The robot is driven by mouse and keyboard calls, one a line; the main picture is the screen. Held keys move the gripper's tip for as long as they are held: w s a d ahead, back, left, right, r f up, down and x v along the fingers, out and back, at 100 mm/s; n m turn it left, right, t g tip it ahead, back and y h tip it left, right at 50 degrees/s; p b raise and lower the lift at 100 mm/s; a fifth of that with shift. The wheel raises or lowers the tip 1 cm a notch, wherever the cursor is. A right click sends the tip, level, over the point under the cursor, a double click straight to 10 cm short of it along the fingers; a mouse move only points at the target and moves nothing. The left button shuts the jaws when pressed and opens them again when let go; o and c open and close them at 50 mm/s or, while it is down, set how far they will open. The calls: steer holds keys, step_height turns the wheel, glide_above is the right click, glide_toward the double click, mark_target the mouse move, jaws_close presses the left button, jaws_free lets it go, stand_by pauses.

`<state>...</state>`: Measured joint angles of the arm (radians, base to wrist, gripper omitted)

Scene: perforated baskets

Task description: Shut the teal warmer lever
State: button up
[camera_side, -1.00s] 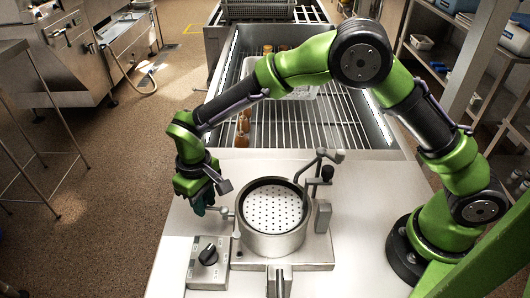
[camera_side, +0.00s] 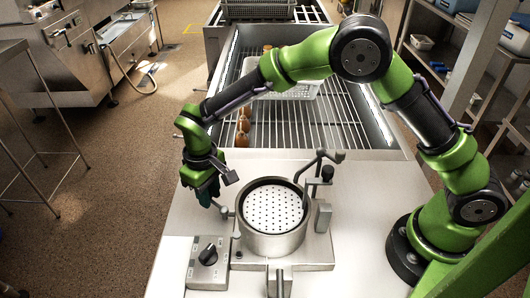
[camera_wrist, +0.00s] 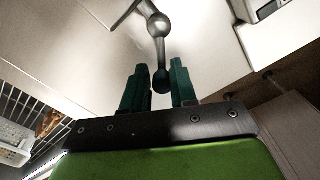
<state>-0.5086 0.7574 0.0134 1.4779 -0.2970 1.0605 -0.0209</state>
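The warmer lever is a grey metal bar (camera_side: 222,208) on the left side of the round pot (camera_side: 275,246). In the wrist view it shows as a metal rod with a ball joint (camera_wrist: 158,25) and a dark teal end knob (camera_wrist: 160,80). My gripper (camera_side: 207,196) is low over the counter, left of the pot. In the wrist view its two dark teal fingers (camera_wrist: 158,85) stand on either side of the knob, which nearly fills the gap, so it appears closed on it. The side view hides the knob behind the fingers.
A perforated white plate (camera_side: 273,207) lies inside the pot. A control box with a black dial (camera_side: 208,255) stands front left. A bent metal arm with a black knob (camera_side: 327,173) rises behind the pot. A wire-rack bay (camera_side: 330,125) with brown items (camera_side: 243,125) is behind.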

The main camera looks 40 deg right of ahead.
steer(key=shift+d, duration=0.75)
steer(key=shift+d, duration=0.15)
steer(key=shift+s+d, duration=0.25)
steer(key=shift+d, duration=0.3)
steer(key=shift+s+d, duration=0.15)
steer(key=shift+d, duration=0.05)
stand_by(0.4)
steer(key=o, duration=0.4)
